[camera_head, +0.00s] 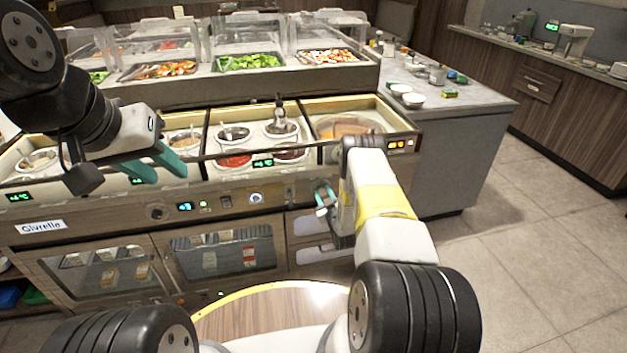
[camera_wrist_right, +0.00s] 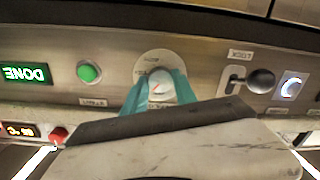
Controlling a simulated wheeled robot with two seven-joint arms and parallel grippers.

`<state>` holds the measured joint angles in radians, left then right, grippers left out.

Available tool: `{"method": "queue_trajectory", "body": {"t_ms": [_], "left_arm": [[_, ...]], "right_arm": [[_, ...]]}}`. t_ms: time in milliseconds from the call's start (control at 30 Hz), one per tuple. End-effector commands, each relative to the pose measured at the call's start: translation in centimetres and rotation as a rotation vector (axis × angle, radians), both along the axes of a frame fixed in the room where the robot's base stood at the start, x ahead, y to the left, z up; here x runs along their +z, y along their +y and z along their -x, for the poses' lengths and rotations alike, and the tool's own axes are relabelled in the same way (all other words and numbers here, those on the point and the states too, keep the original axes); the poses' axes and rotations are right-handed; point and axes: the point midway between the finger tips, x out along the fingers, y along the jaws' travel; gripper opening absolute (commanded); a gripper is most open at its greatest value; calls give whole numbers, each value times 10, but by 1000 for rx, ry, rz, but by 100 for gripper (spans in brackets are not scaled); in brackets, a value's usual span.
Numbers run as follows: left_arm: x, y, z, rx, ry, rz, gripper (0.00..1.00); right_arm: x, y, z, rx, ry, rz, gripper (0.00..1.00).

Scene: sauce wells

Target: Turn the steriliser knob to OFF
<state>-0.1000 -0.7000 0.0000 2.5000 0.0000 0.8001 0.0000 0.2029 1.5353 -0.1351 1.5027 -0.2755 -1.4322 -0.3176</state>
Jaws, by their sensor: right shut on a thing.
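The plate's lettering is partly hidden and I cannot read the setting. In the head view my right gripper (camera_head: 325,198) is at the counter's front panel, and the knob is hidden there. My left gripper (camera_head: 160,166) is open and empty above the left of the counter front.
The panel holds a green button (camera_wrist_right: 89,72), a DONE display (camera_wrist_right: 25,72), a red button (camera_wrist_right: 58,135), a LOCK lever with a dark ball (camera_wrist_right: 260,81) and a lit round button (camera_wrist_right: 291,87). Sauce wells (camera_head: 235,160) lie behind. Open floor (camera_head: 520,250) is to the right.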

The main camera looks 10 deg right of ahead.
Motion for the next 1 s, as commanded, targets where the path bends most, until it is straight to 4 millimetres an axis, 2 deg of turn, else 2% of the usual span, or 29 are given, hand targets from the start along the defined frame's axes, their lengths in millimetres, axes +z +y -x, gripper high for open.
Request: {"method": "queue_trajectory", "body": {"t_ms": [500, 800, 1000], "left_arm": [[0, 0, 0, 0, 0, 0, 36], [0, 0, 0, 0, 0, 0, 36], [0, 0, 0, 0, 0, 0, 36]], "right_arm": [[1, 1, 0, 2, -17, 459, 0], [1, 1, 0, 2, -22, 620, 0], [0, 1, 0, 1, -23, 669, 0]]}}
